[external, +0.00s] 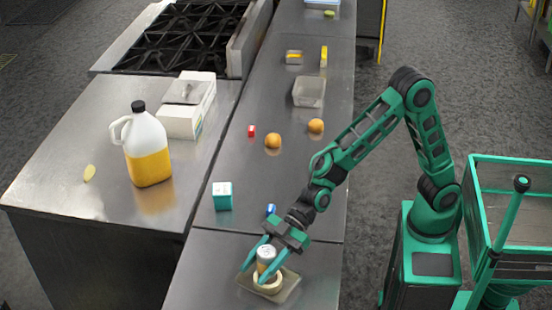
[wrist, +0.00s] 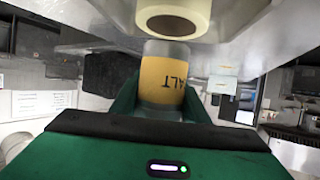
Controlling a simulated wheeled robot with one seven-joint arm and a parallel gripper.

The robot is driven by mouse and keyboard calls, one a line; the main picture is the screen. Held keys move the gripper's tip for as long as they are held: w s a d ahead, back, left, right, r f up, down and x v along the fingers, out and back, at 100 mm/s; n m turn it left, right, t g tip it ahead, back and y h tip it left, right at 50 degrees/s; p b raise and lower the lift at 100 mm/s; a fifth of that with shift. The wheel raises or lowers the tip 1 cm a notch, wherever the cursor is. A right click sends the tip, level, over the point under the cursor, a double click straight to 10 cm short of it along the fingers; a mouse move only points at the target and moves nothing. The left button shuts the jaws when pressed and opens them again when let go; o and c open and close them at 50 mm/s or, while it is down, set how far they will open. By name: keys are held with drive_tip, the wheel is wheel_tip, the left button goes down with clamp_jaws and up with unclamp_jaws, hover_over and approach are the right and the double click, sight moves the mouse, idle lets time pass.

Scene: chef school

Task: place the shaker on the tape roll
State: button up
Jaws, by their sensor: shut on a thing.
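The shaker (external: 266,254) is a small cylinder with a pale top and a yellow-orange label. In the wrist view the shaker (wrist: 163,82) shows part of a word, "ALT", on its label. My gripper (external: 263,262) is shut on the shaker, one green finger on each side. The cream tape roll (external: 268,287) lies flat directly beneath the shaker. In the wrist view the tape roll (wrist: 173,14) is right at the shaker's far end. I cannot tell whether they touch.
The tape roll is on a shallow tray (external: 289,294) on the steel counter. A blue item (external: 271,209) and a teal box (external: 222,196) stand behind the gripper. Oranges (external: 273,141) and a clear container (external: 309,92) are farther back. A juice jug (external: 147,150) stands left.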

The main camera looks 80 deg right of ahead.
drive_tip(key=shift+f, duration=0.95)
drive_tip(key=o, duration=1.2)
drive_tip(key=shift+f, duration=0.1)
drive_tip(key=shift+s+d+r, duration=0.1)
drive_tip(key=shift+d+r, duration=0.1)
drive_tip(key=shift+r, duration=0.05)
drive_tip(key=v, duration=1.1)
drive_tip(key=shift+s+d, duration=0.15)
drive_tip(key=shift+s, duration=0.05)
